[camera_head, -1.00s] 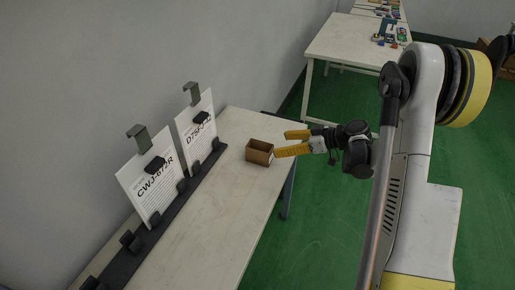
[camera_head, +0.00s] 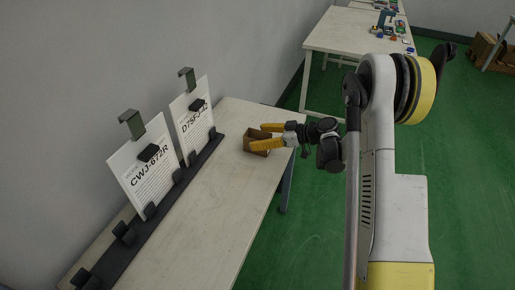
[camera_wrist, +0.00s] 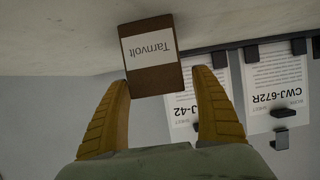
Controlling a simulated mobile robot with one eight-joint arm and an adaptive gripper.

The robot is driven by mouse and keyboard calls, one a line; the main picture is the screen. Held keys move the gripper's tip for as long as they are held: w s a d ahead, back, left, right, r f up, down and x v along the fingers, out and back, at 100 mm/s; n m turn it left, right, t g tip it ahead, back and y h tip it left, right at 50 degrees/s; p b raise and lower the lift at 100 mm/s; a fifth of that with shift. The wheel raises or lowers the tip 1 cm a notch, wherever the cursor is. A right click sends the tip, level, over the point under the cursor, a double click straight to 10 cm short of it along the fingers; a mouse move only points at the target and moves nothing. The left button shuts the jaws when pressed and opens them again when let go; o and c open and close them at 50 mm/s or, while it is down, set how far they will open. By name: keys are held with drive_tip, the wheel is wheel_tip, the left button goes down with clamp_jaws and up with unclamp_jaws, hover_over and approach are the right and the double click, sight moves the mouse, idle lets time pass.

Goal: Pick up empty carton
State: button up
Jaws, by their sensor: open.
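The carton is a small brown open-topped box (camera_head: 257,143) on the pale table, near its right edge. In the wrist view the carton (camera_wrist: 154,80) shows a white label reading "Tarnvolt", upside down. My gripper (camera_head: 259,138) has two yellow fingers spread apart, reaching in from the right at the carton. One finger lies at the far side and the other at the near side in the head view. In the wrist view the carton is just beyond and between the fingertips (camera_wrist: 165,83); I cannot tell whether they touch it.
A dark rack (camera_head: 150,215) along the wall side of the pale table (camera_head: 225,215) holds two white sign cards, CWJ-672R (camera_head: 146,170) and D75FJ-42 (camera_head: 192,118). Another table (camera_head: 345,35) with small items stands at the back. The table front is clear.

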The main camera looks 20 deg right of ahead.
drive_tip(key=shift+w+a+f, duration=0.2)
drive_tip(key=shift+w+a, duration=0.1)
drive_tip(key=c, duration=1.1)
drive_tip(key=shift+o, duration=0.2)
drive_tip(key=shift+r, duration=0.15)
